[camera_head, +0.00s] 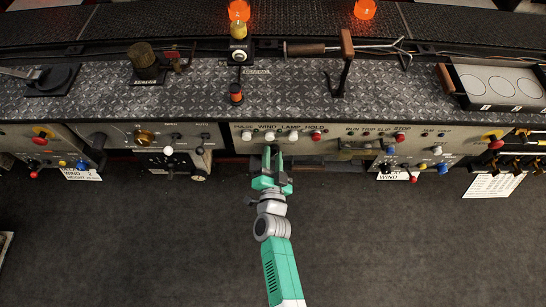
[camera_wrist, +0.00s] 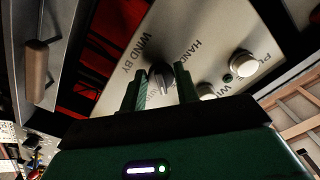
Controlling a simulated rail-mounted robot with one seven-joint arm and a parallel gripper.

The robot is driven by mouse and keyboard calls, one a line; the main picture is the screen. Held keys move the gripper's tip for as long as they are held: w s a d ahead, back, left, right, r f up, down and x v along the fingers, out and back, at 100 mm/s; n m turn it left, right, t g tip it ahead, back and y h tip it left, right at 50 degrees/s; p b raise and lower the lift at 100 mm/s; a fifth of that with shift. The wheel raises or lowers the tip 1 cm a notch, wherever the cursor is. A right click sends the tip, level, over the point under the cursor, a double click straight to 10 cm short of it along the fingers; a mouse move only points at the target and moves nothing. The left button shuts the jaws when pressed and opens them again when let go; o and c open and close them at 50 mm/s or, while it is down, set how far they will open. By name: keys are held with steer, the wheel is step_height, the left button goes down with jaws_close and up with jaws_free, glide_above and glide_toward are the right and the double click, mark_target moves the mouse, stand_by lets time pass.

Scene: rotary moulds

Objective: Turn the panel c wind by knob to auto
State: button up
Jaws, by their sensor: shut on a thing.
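The wind by knob (camera_wrist: 160,76) is a small dark knob on a pale panel (camera_wrist: 195,28), with the words WIND BY and HAND printed around it. The word AUTO cannot be read in the wrist view. My gripper (camera_wrist: 161,84) has its two green fingers on either side of the knob and is shut on it. In the head view my gripper (camera_head: 272,155) is at the front of the panel marked PULSE, WIND, LAMP and HOLD (camera_head: 334,137). The knob is hidden there by the gripper and the panel edge.
Pale round buttons (camera_wrist: 242,63) sit to the right of the knob in the wrist view. A brown handle (camera_wrist: 36,72) is at the left. Neighbouring panels with a brass knob (camera_head: 144,138) and a red button (camera_head: 400,137) flank mine. The floor (camera_head: 150,240) in front is clear.

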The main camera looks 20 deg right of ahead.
steer(key=shift+m, duration=0.6)
steer(key=o, duration=1)
steer(key=shift+c, duration=0.2)
steer(key=p+v, duration=0.3)
steer(key=v, duration=0.4)
steer(key=shift+s, duration=0.4)
steer(key=shift+a, duration=0.1)
